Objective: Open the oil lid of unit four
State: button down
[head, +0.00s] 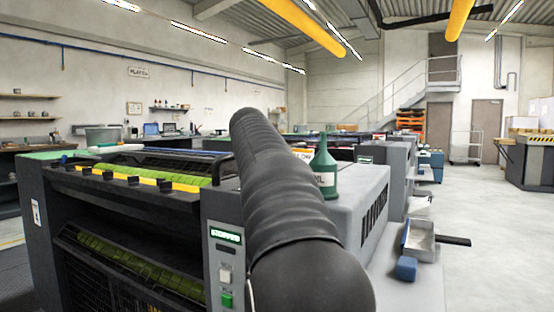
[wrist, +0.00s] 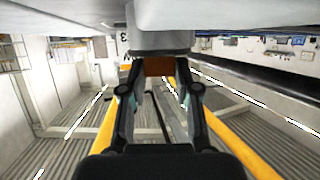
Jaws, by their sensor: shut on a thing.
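My gripper (wrist: 160,72) shows in the wrist view, which is upside down with the ceiling at the bottom. Its two fingers are closed on a small orange-brown piece, which looks like the oil lid (wrist: 160,66). This piece sits against a grey round neck (wrist: 165,38) on a pale grey surface (wrist: 85,14). Beside the neck is part of a black marking that looks like a 3. In the head view my dark arm reaches away over a press unit and hides the gripper and lid. I cannot tell whether the lid has turned.
A green oil bottle (head: 325,172) stands on the grey housing (head: 350,205) right of my arm. The near unit's panel (head: 226,240) reads STOPPED. A metal tray (head: 420,240) and a blue block (head: 406,268) lie on the right ledge.

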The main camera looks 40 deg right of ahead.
jog(key=n+t+y, duration=0.1)
jog(key=d+n+t+y, duration=0.1)
jog(key=n+t, duration=0.1)
jog(key=shift+w+d+y, duration=0.1)
jog(key=shift+y, duration=0.3)
jog(key=shift+w+d+n+t+y, duration=0.15)
jog(key=shift+n+t+y, duration=0.45)
jog(key=shift+n, duration=0.4)
jog(key=shift+n+y, duration=0.3)
jog(key=shift+y, duration=0.1)
jog(key=c, duration=0.8)
grip_release()
jog(key=shift+c, duration=0.2)
jog(key=v, duration=1.2)
jog(key=shift+c, duration=0.2)
